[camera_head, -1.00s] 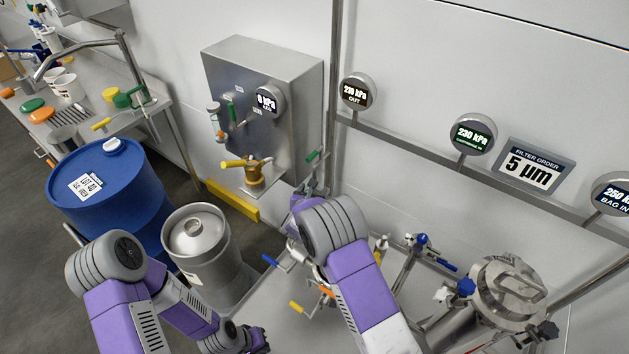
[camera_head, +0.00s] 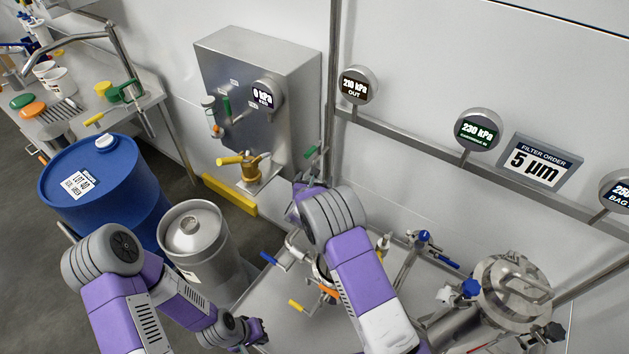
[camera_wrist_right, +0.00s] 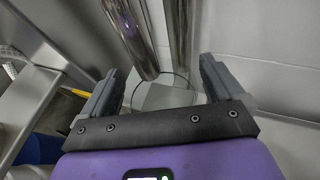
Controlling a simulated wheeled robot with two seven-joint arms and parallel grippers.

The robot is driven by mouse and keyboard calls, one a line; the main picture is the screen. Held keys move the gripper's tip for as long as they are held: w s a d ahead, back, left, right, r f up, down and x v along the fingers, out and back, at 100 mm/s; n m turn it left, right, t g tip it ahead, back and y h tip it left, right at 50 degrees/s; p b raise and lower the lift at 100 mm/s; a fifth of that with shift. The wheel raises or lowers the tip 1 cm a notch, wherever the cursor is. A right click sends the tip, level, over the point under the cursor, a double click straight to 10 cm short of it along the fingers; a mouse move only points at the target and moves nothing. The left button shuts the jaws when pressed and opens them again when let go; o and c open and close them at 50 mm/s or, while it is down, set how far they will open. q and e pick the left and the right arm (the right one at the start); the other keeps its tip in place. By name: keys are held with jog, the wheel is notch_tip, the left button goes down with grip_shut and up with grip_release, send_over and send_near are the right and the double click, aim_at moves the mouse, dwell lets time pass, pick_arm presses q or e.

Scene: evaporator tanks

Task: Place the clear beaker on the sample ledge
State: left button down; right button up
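My right gripper (camera_wrist_right: 162,88) shows in the right wrist view with its two grey fingers apart. A thin curved outline between the fingers may be the rim of the clear beaker, but whether they grip it is unclear. In the head view my right arm hides most of this gripper. A small steel shelf (camera_head: 268,176) below the yellow-handled tap (camera_head: 247,165) may be the sample ledge. My left gripper (camera_head: 256,333) is low in the head view, beside the steel keg, its fingers small and dark. I cannot make out the beaker in the head view.
A blue drum (camera_head: 105,190) and a steel keg (camera_head: 205,240) stand at left. A steel control box (camera_head: 265,80) is on the wall. A pipe rail with gauges (camera_head: 478,130) runs right. A filter vessel (camera_head: 510,287) stands lower right; valve handles (camera_head: 275,258) stick up nearby.

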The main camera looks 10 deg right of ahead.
jog(key=shift+r, duration=0.2)
jog(key=p+v, duration=0.2)
jog(key=v, duration=1)
jog(key=shift+w+d, duration=0.1)
